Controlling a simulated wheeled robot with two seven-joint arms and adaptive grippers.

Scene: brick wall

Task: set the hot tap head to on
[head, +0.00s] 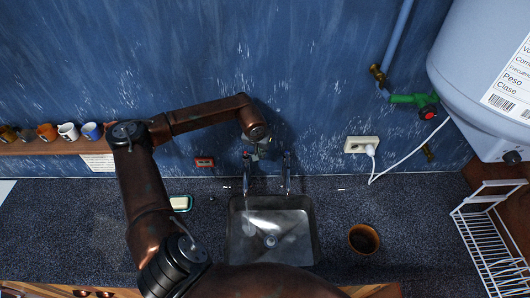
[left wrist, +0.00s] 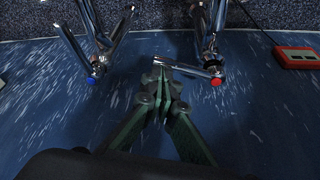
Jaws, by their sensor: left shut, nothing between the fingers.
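The hot tap, with a red marker, is at the right in the left wrist view (left wrist: 216,81); its chrome lever head (left wrist: 188,70) points sideways toward the gripper. It is the left tap in the head view (head: 247,172). The blue-marked cold tap (left wrist: 91,80) is on the gripper's other side, and is the right tap in the head view (head: 288,172). My left gripper (left wrist: 162,72) is shut and empty between the taps, its tips at the free end of the hot lever; I cannot tell whether they touch. My right gripper is not in view.
A metal sink (head: 302,250) lies below the taps. A red box (head: 204,162) is on the wall, and a soap dish (head: 181,203) stands left of the sink. A brown bowl (head: 363,239), a white socket (head: 361,145) and a wire rack (head: 490,250) are to the right.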

